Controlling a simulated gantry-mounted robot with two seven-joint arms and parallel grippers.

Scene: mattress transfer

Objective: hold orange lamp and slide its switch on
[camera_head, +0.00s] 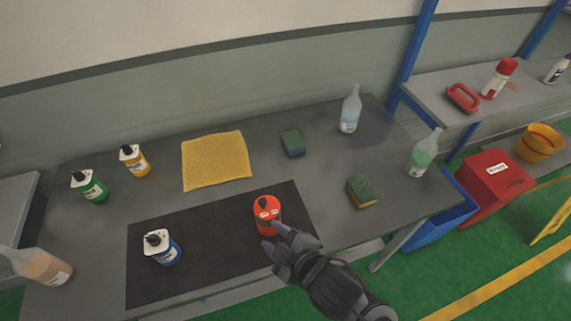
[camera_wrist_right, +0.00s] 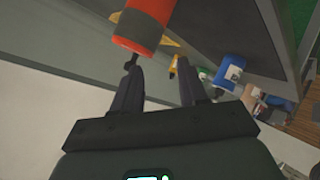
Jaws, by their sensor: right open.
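The red-orange lamp (camera_head: 267,213) stands upright on the black mat (camera_head: 205,250), near its right end, with a dark knob on top. A part of it shows at the top of the right wrist view (camera_wrist_right: 142,25). My right gripper (camera_head: 275,238) is open and empty, just in front of this lamp at its lower right. In the right wrist view its two fingers (camera_wrist_right: 158,75) are spread, and the lamp lies beyond the left finger, not between them. I cannot tell whether that finger touches it. My left gripper is not in view.
A blue-and-white container (camera_head: 165,256) stands on the mat's left part. Green (camera_head: 94,190) and yellow-orange (camera_head: 137,163) containers stand behind left. A yellow cloth (camera_head: 216,161), sponges (camera_head: 292,143) and clear bottles (camera_head: 350,110) lie or stand around. The mat's middle is clear.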

